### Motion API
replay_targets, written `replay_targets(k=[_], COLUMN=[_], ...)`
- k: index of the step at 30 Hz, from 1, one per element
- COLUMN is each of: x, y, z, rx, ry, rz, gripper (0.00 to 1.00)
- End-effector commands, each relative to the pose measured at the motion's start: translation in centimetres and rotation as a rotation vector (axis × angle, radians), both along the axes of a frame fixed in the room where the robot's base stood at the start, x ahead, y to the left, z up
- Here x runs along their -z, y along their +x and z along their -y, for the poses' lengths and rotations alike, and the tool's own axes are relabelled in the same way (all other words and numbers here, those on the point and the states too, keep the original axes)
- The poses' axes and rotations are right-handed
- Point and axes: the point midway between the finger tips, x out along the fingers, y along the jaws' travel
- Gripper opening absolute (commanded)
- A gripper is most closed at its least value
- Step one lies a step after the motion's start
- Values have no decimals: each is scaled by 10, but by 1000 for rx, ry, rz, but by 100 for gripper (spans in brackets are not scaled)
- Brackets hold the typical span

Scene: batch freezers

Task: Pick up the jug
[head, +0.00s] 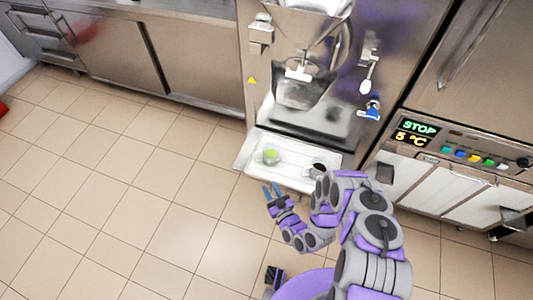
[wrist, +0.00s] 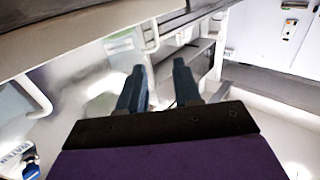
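A small clear container with something green in it, possibly the jug (head: 271,156), stands on the left part of the pale shelf at the front of the batch freezer. My gripper (head: 272,190) is just in front of the shelf, below this container in the head view, and apart from it. In the wrist view my gripper's two dark fingers (wrist: 160,88) are spread with nothing between them. A pale, see-through shape with a faint green patch shows left of the fingers there; I cannot tell if it is the jug.
The freezer's pale shelf (head: 299,178) also holds a small dark round thing (head: 318,169), partly behind my arm. A metal cabinet (head: 125,60) stands at the back left. A unit with a STOP display (head: 416,128) stands at the right. The tiled floor (head: 130,190) at left is clear.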

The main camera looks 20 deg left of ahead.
Motion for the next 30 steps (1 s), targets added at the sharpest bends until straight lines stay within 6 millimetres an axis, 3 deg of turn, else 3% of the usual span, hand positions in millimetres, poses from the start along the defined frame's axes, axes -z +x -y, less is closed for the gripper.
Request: replay_targets(k=[18, 30], x=[0, 1], y=[18, 72], z=[-19, -66], rx=[-1, -1], ry=[-3, 1], rz=[3, 7], gripper=[33, 33])
